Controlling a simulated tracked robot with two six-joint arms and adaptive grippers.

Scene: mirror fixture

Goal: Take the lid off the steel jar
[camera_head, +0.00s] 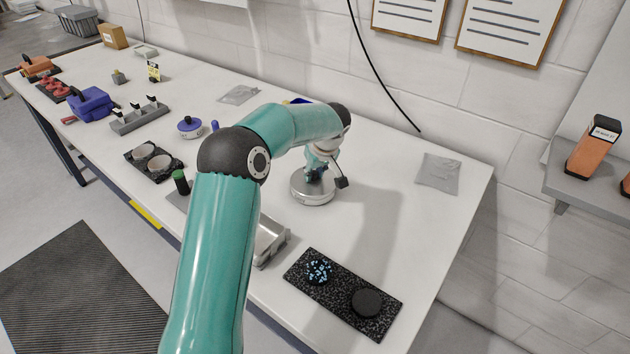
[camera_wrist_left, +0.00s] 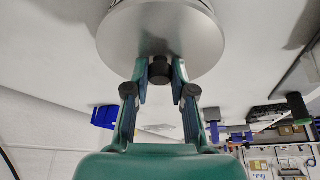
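The steel jar (camera_head: 314,199) is a low, round, silvery vessel standing on the white table under my left arm. Its lid (camera_head: 300,182) is partly hidden by my left gripper (camera_head: 318,172), which reaches down onto it from above. In the left wrist view, the lid is a grey metal disc (camera_wrist_left: 162,30) with a short black knob (camera_wrist_left: 160,70). The two fingers of my left gripper (camera_wrist_left: 160,72) close in on both sides of this knob and appear to touch it. Whether the lid sits flush on the jar is hard to see. My right gripper is not in view.
A grey tray (camera_head: 271,243) is partly behind my arm. A blue-lidded jar (camera_head: 190,127) stands left. The table's right end is clear except for a grey packet (camera_head: 438,174).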

